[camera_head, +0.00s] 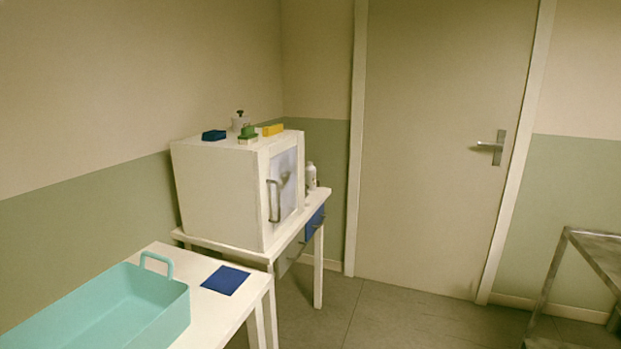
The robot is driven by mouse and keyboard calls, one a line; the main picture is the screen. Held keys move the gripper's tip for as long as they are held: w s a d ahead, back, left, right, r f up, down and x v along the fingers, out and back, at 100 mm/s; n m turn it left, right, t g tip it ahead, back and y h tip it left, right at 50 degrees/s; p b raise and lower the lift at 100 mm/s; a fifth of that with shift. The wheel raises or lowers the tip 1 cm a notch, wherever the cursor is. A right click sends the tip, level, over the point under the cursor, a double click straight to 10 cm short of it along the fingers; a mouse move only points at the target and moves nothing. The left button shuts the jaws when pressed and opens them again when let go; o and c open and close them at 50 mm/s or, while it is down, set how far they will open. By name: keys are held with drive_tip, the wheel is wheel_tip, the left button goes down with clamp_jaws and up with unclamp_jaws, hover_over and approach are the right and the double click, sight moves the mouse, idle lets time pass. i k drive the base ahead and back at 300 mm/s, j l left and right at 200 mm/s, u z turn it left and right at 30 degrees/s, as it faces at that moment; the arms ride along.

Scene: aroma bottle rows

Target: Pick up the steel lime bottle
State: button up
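No bottle that I can clearly tell as the steel lime bottle shows in the head view. A small pale bottle (311,176) stands upright on the far table, just past the right side of the white cabinet. It is partly hidden by the cabinet, and its label is too small to read. A light grey container with a black top (239,121) stands on top of the cabinet, and I cannot tell its material for sure. My gripper is not in view.
The white cabinet (218,194) has a glazed door with a grey handle. A dark blue box (214,135), green item (248,132) and yellow block (273,129) lie on top. Nearer are a teal tray (150,327) and blue mat (226,280). A metal-framed table (600,255) stands right; floor between is clear.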

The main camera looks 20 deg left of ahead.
sight(309, 171)
drive_tip(key=i, duration=1.4)
drive_tip(key=i+u, duration=0.1)
drive_tip(key=i, duration=1.3)
drive_tip(key=i+l, duration=0.1)
drive_tip(key=i, duration=1.3)
drive_tip(key=u, duration=0.45)
drive_tip(key=i+u, duration=0.15)
drive_tip(key=u, duration=0.7)
drive_tip(key=i+l+u, duration=0.1)
drive_tip(key=u, duration=1.5)
drive_tip(key=z, duration=0.55)
drive_tip(key=i+j+z, duration=0.1)
drive_tip(key=j+z, duration=1)
drive_tip(key=i+j, duration=0.05)
